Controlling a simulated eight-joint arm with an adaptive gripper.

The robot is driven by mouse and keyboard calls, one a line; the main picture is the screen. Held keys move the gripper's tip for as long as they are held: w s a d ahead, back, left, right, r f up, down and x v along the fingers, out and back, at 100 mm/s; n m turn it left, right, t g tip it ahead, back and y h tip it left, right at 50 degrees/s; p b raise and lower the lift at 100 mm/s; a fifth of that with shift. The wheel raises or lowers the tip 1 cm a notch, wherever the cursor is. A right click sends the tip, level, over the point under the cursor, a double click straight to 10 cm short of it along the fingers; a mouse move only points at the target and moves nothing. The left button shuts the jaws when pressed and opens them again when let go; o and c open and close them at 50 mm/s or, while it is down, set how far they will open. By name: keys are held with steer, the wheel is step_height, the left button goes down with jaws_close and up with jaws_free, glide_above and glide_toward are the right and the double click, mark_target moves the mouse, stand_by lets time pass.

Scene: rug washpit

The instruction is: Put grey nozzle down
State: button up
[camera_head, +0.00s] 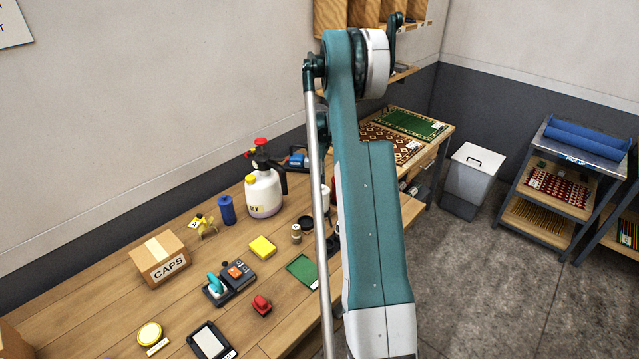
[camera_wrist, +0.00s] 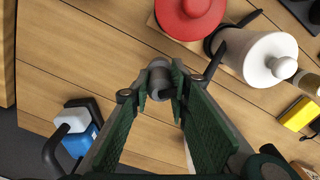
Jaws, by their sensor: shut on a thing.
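The grey nozzle (camera_wrist: 159,73) is a small, short, dark grey cylinder in the wrist view. My gripper (camera_wrist: 160,92) has its green-padded fingers closed on it at the tips. Wooden bench boards show behind the nozzle. I cannot tell how high it is above the bench or whether it touches it. In the head view my arm covers the middle of the scene, and neither the gripper nor the nozzle can be made out.
In the wrist view a red round thing (camera_wrist: 190,14), a white container (camera_wrist: 262,55), a yellow block (camera_wrist: 298,113) and a blue-and-white thing (camera_wrist: 78,132) surround bare boards. The head view shows a white sprayer (camera_head: 263,195) and CAPS box (camera_head: 160,259) on the bench (camera_head: 105,292).

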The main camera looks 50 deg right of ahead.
steer(key=shift+f, duration=1.1)
steer(key=shift+f, duration=0.2)
steer(key=o, duration=0.9)
steer(key=shift+r, duration=0.25)
step_height(320, 180, up, 12)
steer(key=shift+f, duration=0.1)
